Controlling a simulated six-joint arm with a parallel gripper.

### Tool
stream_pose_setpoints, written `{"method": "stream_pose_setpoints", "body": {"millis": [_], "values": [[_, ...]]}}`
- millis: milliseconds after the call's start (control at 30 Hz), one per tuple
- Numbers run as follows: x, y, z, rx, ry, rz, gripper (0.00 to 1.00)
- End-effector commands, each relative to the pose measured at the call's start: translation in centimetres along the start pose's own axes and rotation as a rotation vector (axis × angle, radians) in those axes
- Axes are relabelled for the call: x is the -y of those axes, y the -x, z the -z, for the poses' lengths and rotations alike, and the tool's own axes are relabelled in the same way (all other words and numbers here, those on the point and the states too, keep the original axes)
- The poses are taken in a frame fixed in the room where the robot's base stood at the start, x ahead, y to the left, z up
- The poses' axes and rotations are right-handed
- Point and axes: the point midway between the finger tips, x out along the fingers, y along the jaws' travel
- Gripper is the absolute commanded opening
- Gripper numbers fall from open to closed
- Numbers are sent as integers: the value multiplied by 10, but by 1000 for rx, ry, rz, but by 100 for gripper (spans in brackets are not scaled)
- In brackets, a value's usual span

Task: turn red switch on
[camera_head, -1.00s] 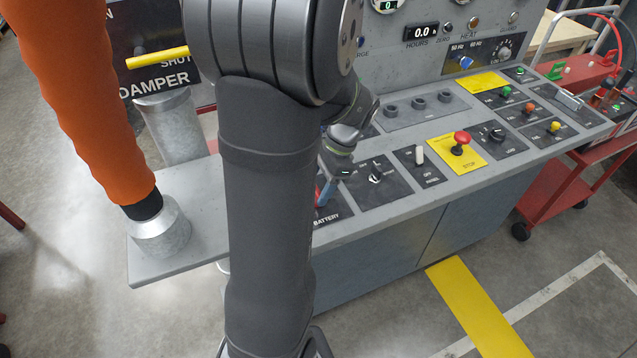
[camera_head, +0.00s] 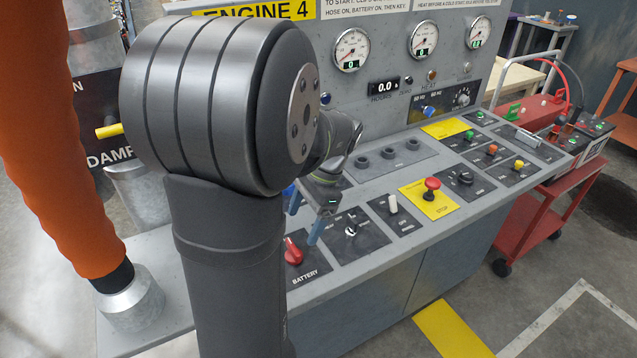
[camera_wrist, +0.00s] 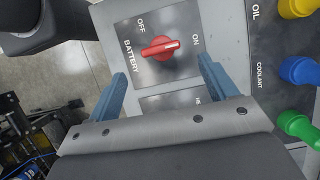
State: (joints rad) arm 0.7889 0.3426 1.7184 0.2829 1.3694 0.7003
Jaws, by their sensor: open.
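The red battery switch (camera_head: 292,252) is a rotary knob on a dark plate at the left end of the sloped console, partly beside my arm. In the wrist view the red switch (camera_wrist: 160,47) has a white mark at its right end, pointing toward the ON label (camera_wrist: 195,40); the OFF label (camera_wrist: 141,22) is above it. My gripper (camera_head: 305,215) is open, with blue fingers above the console near the switch. In the wrist view the fingers of my gripper (camera_wrist: 162,70) stand apart on both sides below the knob, holding nothing. They appear clear of it.
A black key-type switch (camera_head: 351,230), a white toggle (camera_head: 392,204) and a red stop button (camera_head: 432,184) stand to the right. An orange hose (camera_head: 65,150) hangs at left. Yellow, blue and green knobs (camera_wrist: 298,71) lie right in the wrist view.

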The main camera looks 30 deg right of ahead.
Motion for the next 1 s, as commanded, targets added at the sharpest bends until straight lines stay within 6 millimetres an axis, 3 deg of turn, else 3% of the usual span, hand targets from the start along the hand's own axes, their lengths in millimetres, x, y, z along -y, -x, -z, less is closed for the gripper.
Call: {"method": "stream_pose_setpoints", "body": {"millis": [200,400,600,1000], "values": [[0,55,1,-3,0,4,78],[0,91,0,-2,0,2,78],[0,106,0,-1,0,1,78],[0,107,0,0,0,0,78]]}}
